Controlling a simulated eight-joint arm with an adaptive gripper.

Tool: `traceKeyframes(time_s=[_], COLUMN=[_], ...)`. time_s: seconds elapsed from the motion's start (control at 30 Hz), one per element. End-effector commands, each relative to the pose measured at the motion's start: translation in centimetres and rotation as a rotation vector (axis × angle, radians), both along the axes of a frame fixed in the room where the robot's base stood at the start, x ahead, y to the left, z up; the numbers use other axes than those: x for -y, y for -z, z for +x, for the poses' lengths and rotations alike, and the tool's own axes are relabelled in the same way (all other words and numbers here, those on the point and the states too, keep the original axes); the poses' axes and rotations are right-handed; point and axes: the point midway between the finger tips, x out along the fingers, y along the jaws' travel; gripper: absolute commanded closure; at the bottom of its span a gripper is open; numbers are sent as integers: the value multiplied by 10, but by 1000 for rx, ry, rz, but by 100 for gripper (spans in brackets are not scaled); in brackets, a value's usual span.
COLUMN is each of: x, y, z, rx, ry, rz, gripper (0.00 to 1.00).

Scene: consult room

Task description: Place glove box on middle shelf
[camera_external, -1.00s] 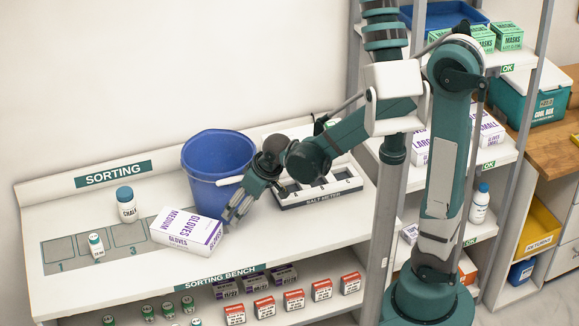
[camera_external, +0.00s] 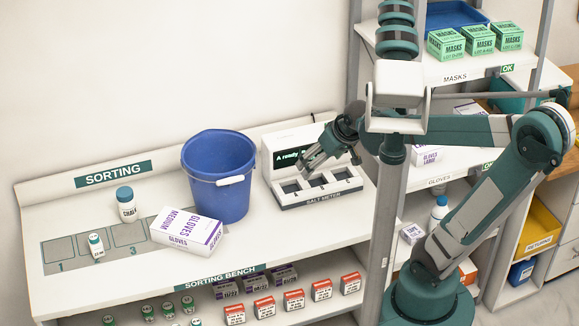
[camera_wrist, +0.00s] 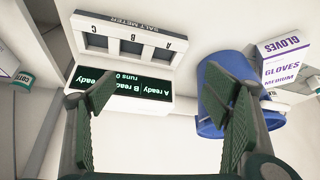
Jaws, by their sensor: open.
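The medium glove box (camera_external: 188,231), white with purple lettering, lies on the sorting bench, in front of the blue bucket. It also shows at the right of the wrist view (camera_wrist: 283,62). My gripper (camera_external: 312,172) is open and empty, above the salt meter and to the right of the glove box, well apart from it. In the wrist view its two fingers (camera_wrist: 165,115) are spread wide with nothing between them. The middle shelf (camera_external: 445,181), labelled GLOVES with an OK tag, stands at the right and holds glove boxes, partly hidden behind my arm.
The blue bucket (camera_external: 222,180) stands between the glove box and the salt meter (camera_external: 318,192). A chalk bottle (camera_external: 126,205) and a small bottle (camera_external: 96,244) stand at the left. Masks boxes (camera_external: 478,42) sit on the top shelf. A grey shelf post (camera_external: 385,230) rises beside the bench.

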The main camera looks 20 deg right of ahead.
Motion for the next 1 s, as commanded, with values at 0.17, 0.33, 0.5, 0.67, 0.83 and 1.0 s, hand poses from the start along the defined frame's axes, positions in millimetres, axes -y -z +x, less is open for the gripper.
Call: traceKeyframes(time_s=[0.17,0.33,0.5,0.67,0.83,1.0], x=[42,76,106,126,136,138], y=[-11,-18,-24,-27,-28,-29], z=[-16,-33,-50,-64,-72,-73], rx=[19,36,54,68,74,76], ry=[71,135,196,239,261,265], rz=[4,6,8,8,7,8], gripper=[24,24,24,24,24,24])
